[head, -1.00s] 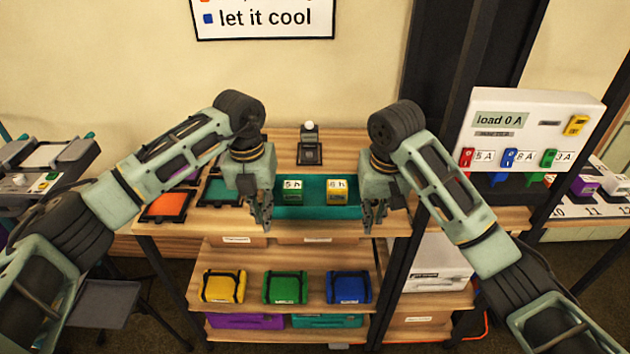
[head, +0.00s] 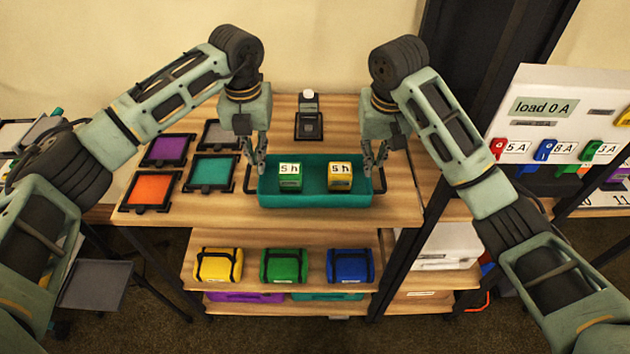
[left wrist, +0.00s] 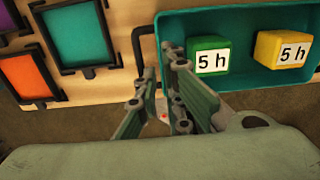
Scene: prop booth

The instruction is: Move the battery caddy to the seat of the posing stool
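The battery caddy is a teal open box (head: 315,201) on the wooden top, with a dark handle at each end. It holds a green block (head: 290,177) and a yellow block (head: 340,176). My left gripper (head: 256,160) is at its left end; my right gripper (head: 375,160) is at its right end. Both have their fingers apart. In the left wrist view, my left gripper's fingers (left wrist: 160,85) are spread close to the handle (left wrist: 137,45) of the caddy (left wrist: 245,70); contact is unclear. A grey flat panel (head: 96,286) at lower left may be the stool seat; I cannot tell.
Purple (head: 167,150), orange (head: 150,188) and teal (head: 214,173) framed panels lie left of the caddy. A small black stand (head: 309,122) is behind it. Yellow, green (head: 284,265) and blue bags fill the shelf below. A dark post (head: 462,85) rises on the right.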

